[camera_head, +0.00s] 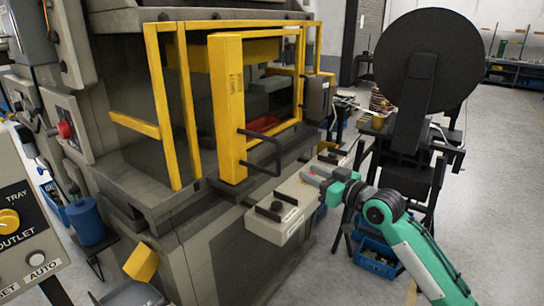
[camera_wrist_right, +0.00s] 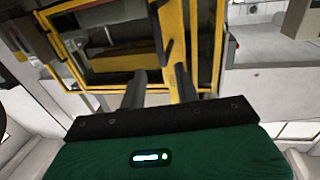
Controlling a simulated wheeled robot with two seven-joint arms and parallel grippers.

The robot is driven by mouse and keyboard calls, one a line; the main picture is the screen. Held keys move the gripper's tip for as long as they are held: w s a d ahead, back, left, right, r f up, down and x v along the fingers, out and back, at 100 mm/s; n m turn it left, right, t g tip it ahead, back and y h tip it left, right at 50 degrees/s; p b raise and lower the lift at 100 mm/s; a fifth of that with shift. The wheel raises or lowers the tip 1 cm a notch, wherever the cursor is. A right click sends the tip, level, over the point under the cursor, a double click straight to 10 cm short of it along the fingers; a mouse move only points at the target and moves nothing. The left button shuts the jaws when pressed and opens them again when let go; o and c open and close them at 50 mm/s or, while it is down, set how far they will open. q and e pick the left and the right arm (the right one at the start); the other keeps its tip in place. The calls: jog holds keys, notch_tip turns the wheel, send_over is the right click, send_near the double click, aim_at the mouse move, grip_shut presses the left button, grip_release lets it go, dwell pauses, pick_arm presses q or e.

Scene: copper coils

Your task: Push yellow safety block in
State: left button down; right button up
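The yellow safety block (camera_head: 228,115) is a tall upright yellow post with dark lettering and a black handle (camera_head: 264,155). It stands at the front opening of the press, beside the yellow guard frame. My right gripper (camera_head: 312,174) is right of the block and handle, apart from both, over the grey ledge. In the right wrist view its two dark fingers (camera_wrist_right: 161,82) are spread with nothing visible between them, and yellow parts of the press lie beyond. I cannot tell there which yellow part is the block. My left gripper is not in view.
The grey press (camera_head: 210,250) fills the left and middle. A grey ledge (camera_head: 279,213) with black fittings juts out in front. A dark reel stand (camera_head: 428,70) is close to my right arm. A control panel (camera_head: 22,225) is at left. Open floor (camera_head: 500,190) lies right.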

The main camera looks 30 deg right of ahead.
aim_at(280, 158)
jog(key=w+p, duration=0.1)
jog(key=w, duration=0.3)
jog(key=w+a+p, duration=0.1)
jog(key=w+p, duration=0.1)
jog(key=w, duration=0.2)
jog(key=w+a+p, duration=0.1)
jog(key=w+p, duration=0.1)
jog(key=w, duration=0.1)
jog(key=shift+w+a, duration=0.15)
jog(key=shift+w, duration=0.25)
jog(key=shift+w+a, duration=0.1)
jog(key=shift+w, duration=0.45)
jog(key=shift+f, duration=0.1)
grip_shut()
